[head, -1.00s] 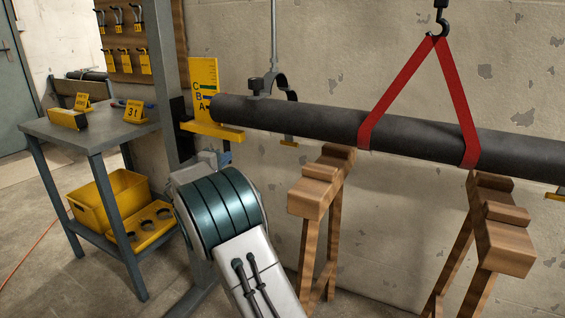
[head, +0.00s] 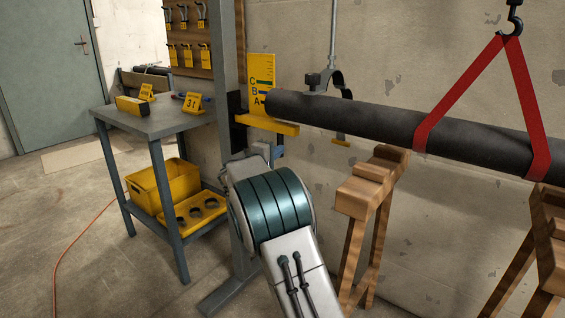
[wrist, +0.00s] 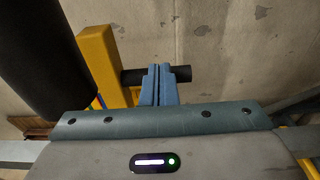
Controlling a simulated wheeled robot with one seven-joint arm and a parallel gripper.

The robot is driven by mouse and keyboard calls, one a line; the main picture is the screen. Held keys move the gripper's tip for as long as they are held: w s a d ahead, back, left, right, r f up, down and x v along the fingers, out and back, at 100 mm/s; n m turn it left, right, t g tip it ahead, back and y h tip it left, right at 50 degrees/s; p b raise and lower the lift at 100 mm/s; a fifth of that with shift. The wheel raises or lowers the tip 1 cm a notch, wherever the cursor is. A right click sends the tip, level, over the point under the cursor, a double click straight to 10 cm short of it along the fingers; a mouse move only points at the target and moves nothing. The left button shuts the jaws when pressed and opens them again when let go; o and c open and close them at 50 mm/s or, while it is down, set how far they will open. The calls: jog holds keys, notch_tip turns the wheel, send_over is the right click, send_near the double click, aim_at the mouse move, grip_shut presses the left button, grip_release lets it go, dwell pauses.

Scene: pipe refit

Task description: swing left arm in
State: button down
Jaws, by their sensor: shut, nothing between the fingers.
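The dark pipe (head: 385,118) runs across the right half of the head view, its left end near a yellow stepped bracket (head: 270,124) on a grey post. A hanger (head: 335,80) with a curved clamp stands behind the pipe, and a yellow-tipped piece (head: 341,141) hangs below it. I cannot tell for sure which part is the left arm. In the wrist view, my blue gripper (wrist: 159,85) is shut and empty, in front of a dark rod (wrist: 180,74) beside a yellow bar (wrist: 101,62). Whether it touches the rod is unclear. The pipe (wrist: 42,60) fills the upper left.
A red sling (head: 470,95) on a hook holds the pipe. Wooden trestles (head: 366,205) stand below it. A grey table (head: 160,122) with a yellow bin (head: 165,185) stands left. A plate marked C, B, A (head: 262,75) stands by the pipe end. Open floor lies at left.

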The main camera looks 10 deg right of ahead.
jog(key=s+a, duration=0.2)
jog(key=s, duration=0.9)
jog(key=s+d+r+m+g+y+p, duration=0.25)
jog(key=s+d+r+g+p, duration=0.2)
jog(key=s+p, duration=0.4)
jog(key=s+d+r+m+g+y+p, duration=0.1)
jog(key=s+d+r+m+g+p, duration=0.25)
jog(key=s+r+p, duration=0.4)
jog(key=s+a+r+m+y+p, duration=0.1)
jog(key=s+a+r+y+p, duration=0.2)
jog(key=s+p, duration=0.3)
jog(key=s+a+r+m+g+y+p, duration=0.1)
jog(key=s+a+r+y+p, duration=0.2)
jog(key=s+p, duration=0.3)
jog(key=s+a+r+m+g+y+p, duration=0.1)
jog(key=s+a+r+y+p, duration=0.2)
jog(key=s, duration=0.7)
jog(key=p+v, duration=0.2)
jog(key=p, duration=0.1)
jog(key=shift+a+r, duration=0.2)
jog(key=shift+a, duration=0.05)
jog(key=shift+w+d, duration=0.1)
jog(key=shift+w, duration=0.05)
